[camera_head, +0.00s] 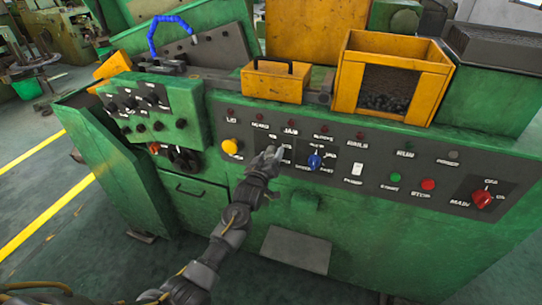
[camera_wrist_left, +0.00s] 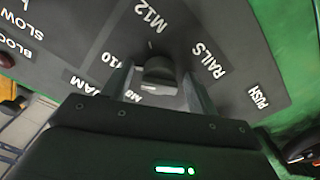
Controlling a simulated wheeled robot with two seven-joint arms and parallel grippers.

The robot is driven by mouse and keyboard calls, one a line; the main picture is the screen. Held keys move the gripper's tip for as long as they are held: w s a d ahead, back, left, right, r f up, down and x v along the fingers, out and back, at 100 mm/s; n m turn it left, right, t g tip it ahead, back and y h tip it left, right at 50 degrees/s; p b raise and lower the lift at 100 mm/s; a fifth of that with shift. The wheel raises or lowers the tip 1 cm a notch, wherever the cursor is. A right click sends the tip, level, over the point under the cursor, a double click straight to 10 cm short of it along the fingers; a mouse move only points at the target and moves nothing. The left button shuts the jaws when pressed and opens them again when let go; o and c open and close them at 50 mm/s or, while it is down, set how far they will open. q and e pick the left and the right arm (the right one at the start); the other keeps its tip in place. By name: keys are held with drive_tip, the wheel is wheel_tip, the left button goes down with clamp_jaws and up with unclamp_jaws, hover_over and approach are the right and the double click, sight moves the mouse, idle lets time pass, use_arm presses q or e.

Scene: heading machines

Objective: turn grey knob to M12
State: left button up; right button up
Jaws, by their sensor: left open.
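The grey knob (camera_wrist_left: 158,71) sits on the dark panel in the left wrist view, with labels M8, M10 and M12 around it. A white mark shows on its lower left, on the side of the M8 label and away from M12. My left gripper (camera_head: 272,155) is at the machine's control panel in the head view and covers the knob there. In the left wrist view my left gripper (camera_wrist_left: 160,82) is open, with one finger on each side of the knob. Contact with it cannot be told. My right gripper is not in view.
On the panel (camera_head: 378,149), a blue knob (camera_head: 315,161) is just right of my left gripper and a yellow button (camera_head: 230,146) is left of it. A red main switch (camera_head: 482,199) is far right. A green control box (camera_head: 150,108) juts out at left.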

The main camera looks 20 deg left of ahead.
use_arm(q)
drive_tip(key=c, duration=0.9)
drive_tip(key=shift+d, duration=0.1)
drive_tip(key=shift+c, duration=0.5)
